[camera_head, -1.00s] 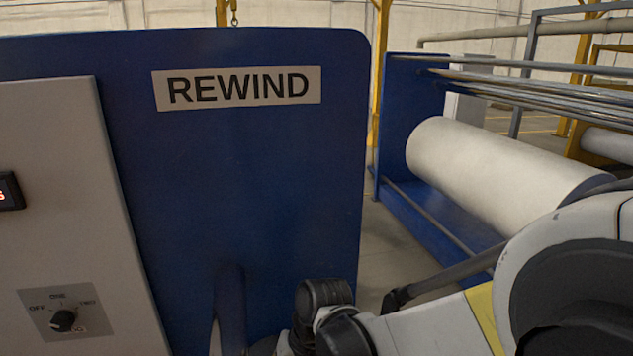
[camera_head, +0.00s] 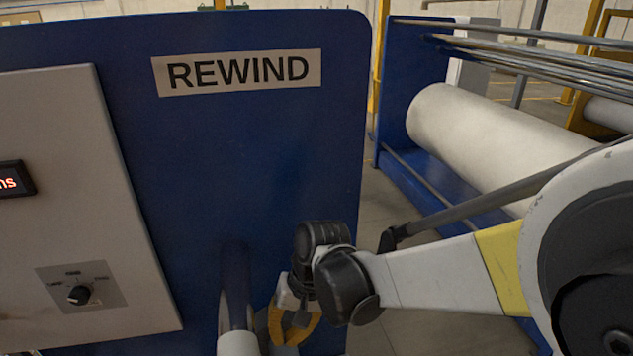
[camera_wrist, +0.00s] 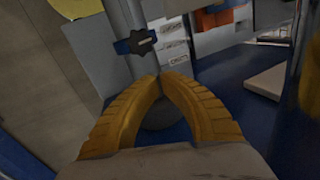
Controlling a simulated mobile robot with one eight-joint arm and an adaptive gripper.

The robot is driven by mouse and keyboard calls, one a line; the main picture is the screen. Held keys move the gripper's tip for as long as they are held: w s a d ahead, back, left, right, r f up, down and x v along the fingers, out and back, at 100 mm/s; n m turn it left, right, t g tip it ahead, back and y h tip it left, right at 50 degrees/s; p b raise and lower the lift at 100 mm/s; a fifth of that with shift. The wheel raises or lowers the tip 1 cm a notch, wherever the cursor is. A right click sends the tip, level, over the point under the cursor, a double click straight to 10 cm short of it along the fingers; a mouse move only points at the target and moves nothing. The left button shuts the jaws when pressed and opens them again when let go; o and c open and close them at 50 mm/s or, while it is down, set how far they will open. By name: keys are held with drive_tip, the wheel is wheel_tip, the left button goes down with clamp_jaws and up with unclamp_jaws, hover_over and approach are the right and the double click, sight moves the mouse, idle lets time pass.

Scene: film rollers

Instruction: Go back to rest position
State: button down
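My gripper (camera_head: 292,325) hangs at the bottom middle of the head view, in front of the lower right part of the blue REWIND panel (camera_head: 285,170). Its yellow fingers are also large in the wrist view (camera_wrist: 162,80), where their tips meet with nothing seen between them. My arm reaches in from the right of the head view. The gripper looks apart from the panel, but the gap is hard to judge.
A grey control box (camera_head: 70,200) with a red display (camera_head: 15,179) and a rotary switch (camera_head: 79,295) is at left. A pale cylinder (camera_head: 238,343) is close to my gripper. A large white roll (camera_head: 480,135) lies behind my arm. Floor (camera_head: 385,225) shows between.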

wheel_tip(320, 180, up, 2)
drive_tip(key=shift+r+p, duration=0.15)
drive_tip(key=shift+p, duration=0.35)
drive_tip(key=s+d+f+t+h+b, duration=0.1)
drive_tip(key=s+d+f+t+b, duration=0.1)
drive_tip(key=d+b, duration=0.4)
drive_tip(key=s+d+f+m+t+h+b, duration=0.1)
drive_tip(key=s+d+f+t+b, duration=0.1)
drive_tip(key=d+b, duration=0.4)
drive_tip(key=s+d+f+t+h+b, duration=0.1)
drive_tip(key=d+t+b, duration=0.3)
drive_tip(key=d, duration=0.9)
drive_tip(key=shift+s+d+f+m+b, duration=0.25)
drive_tip(key=shift+s+f+b, duration=0.4)
drive_tip(key=shift+f+b, duration=0.35)
